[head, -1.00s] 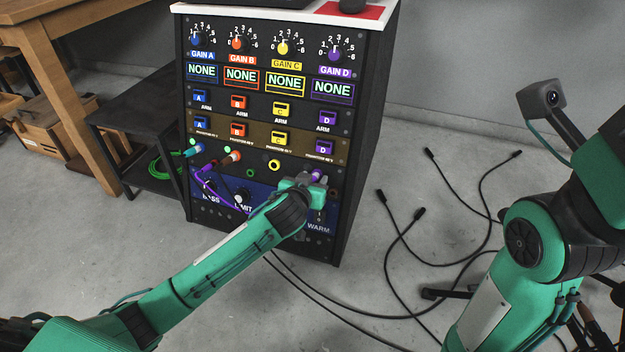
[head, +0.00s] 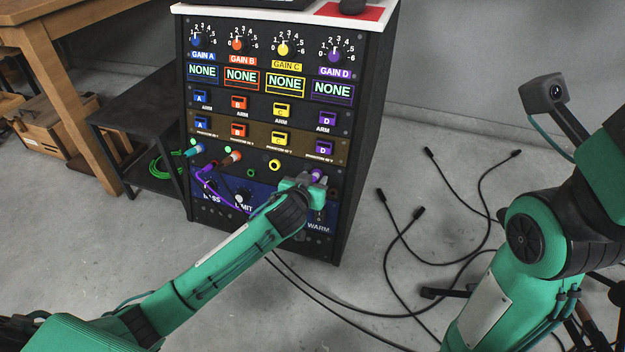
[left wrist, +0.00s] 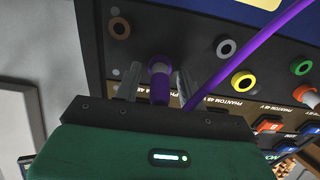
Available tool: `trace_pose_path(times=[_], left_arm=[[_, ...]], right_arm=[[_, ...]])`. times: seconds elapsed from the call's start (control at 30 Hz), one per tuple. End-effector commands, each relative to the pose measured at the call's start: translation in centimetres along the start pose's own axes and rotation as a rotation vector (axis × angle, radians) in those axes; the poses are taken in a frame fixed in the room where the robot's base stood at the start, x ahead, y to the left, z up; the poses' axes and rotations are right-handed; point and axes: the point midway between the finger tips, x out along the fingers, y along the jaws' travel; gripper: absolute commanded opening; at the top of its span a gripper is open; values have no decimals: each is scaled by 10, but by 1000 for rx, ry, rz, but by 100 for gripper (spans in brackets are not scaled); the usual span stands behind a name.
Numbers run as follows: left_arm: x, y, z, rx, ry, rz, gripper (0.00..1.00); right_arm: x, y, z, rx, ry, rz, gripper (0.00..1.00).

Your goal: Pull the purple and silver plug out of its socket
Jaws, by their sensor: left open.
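The purple and silver plug (head: 316,174) sits at the lower right of the rack's front panel, under the purple D buttons. In the left wrist view the plug (left wrist: 160,82) shows its purple body and silver collar near the panel. My left gripper (head: 314,184) is in front of the plug. In the left wrist view its two grey fingers stand apart, one on each side of the plug, with small gaps visible. The socket behind the plug is mostly hidden. My right arm is at the right of the head view; its gripper does not show.
A purple cable (left wrist: 248,52) crosses the panel beside the fingers. A blue plug (head: 193,151) and a brown-orange plug (head: 230,158) sit farther left, with an empty yellow-ringed socket (head: 274,165) between them and my gripper. Loose black cables (head: 408,228) lie on the floor.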

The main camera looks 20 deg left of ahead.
Motion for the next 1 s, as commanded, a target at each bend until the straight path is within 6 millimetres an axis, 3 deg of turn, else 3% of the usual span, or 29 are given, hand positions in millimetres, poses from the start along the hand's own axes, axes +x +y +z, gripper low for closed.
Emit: trace_pose_path(times=[0.63, 0.87, 1.0], left_arm=[[0, 0, 0, 0, 0, 0, 41], [0, 0, 0, 0, 0, 0, 0], [0, 0, 0, 0, 0, 0, 0]], right_arm=[[6, 1, 4, 0, -9, 4, 36], [7, 1, 3, 0, -3, 1, 36], [8, 1, 3, -1, -2, -1, 36]])
